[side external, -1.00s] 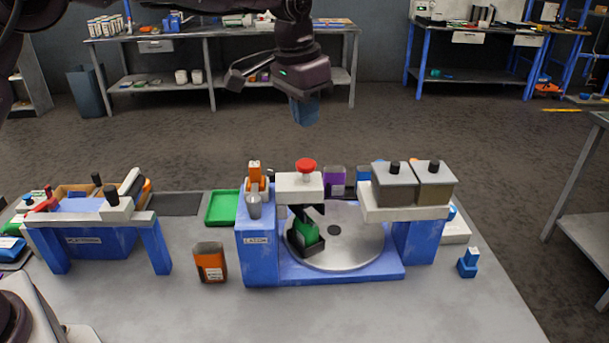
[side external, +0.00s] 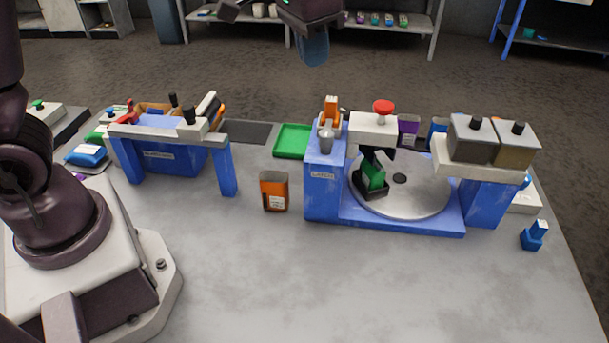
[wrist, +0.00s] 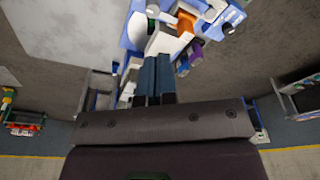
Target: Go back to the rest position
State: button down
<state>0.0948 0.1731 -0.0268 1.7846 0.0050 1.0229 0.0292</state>
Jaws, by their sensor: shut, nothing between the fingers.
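My gripper (side external: 314,50) hangs high at the top of the side view, above and behind the blue machine, clear of everything on the table. Its blue fingers are together and empty; they also show in the wrist view (wrist: 156,75), side by side. Below it stands the blue machine (side external: 325,185) with a round metal turntable (side external: 425,195). A green sack (side external: 374,177) sits in a black holder on the turntable, under a white block with a red knob (side external: 383,107).
An orange sack (side external: 273,190) stands on the table left of the machine. A green tray (side external: 291,141) and a dark mat (side external: 245,131) lie behind it. A blue frame station (side external: 170,133) is at left. A small blue piece (side external: 533,237) stands at right. The front table is bare.

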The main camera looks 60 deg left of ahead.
jog(key=s+a+r+n+t, duration=0.1)
jog(key=s+a+t, duration=0.1)
jog(key=s, duration=0.7)
jog(key=s+a+r+t, duration=0.1)
jog(key=s+a, duration=0.1)
jog(key=s, duration=0.8)
jog(key=shift+s+a+r+n+t, duration=0.25)
jog(key=shift+a+r+n+t, duration=0.05)
jog(key=shift+a+n+t, duration=0.1)
